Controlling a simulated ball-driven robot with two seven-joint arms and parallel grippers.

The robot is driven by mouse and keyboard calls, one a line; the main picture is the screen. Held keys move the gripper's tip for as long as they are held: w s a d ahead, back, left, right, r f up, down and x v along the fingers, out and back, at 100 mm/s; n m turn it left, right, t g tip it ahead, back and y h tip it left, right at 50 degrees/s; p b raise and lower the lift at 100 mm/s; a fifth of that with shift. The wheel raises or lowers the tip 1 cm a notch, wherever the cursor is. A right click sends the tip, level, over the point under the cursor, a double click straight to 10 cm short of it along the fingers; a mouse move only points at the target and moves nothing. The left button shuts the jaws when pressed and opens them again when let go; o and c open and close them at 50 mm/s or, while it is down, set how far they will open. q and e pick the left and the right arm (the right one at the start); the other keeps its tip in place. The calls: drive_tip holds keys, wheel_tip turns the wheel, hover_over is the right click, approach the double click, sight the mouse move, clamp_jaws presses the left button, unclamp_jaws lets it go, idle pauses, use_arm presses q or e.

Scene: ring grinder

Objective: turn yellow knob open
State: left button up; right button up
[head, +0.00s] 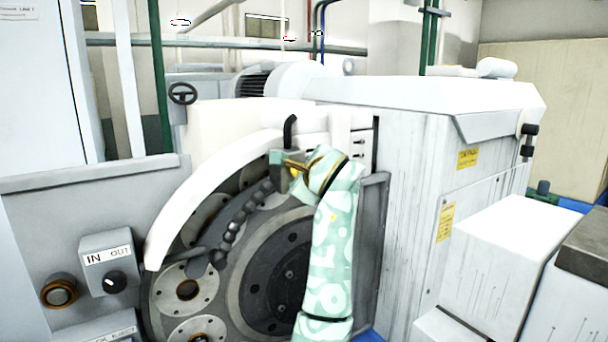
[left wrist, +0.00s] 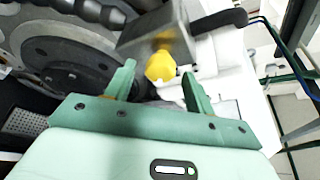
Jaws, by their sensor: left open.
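The yellow knob (left wrist: 160,66) sticks out of a grey metal block (left wrist: 153,32) in the left wrist view. In the head view a bit of the knob (head: 294,173) shows beside the same block (head: 279,172), mostly hidden by my gripper. My left gripper (head: 297,166), on a pale green patterned arm, is at the knob. In the left wrist view my left gripper (left wrist: 158,76) is open, with one green finger on each side of the knob and gaps showing. I cannot tell whether a finger touches it. My right gripper is not in view.
The ring grinder has a large round grey disc (head: 281,276) and a white curved guard (head: 205,190). A segmented black hose (head: 240,219) runs to the block. A black pipe (head: 289,132) rises above it. A white cabinet (head: 405,215) stands to the right, an IN/OUT switch box (head: 108,262) left.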

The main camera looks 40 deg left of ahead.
use_arm(q)
drive_tip(key=b+v, duration=0.5)
drive_tip(key=v, duration=1.1)
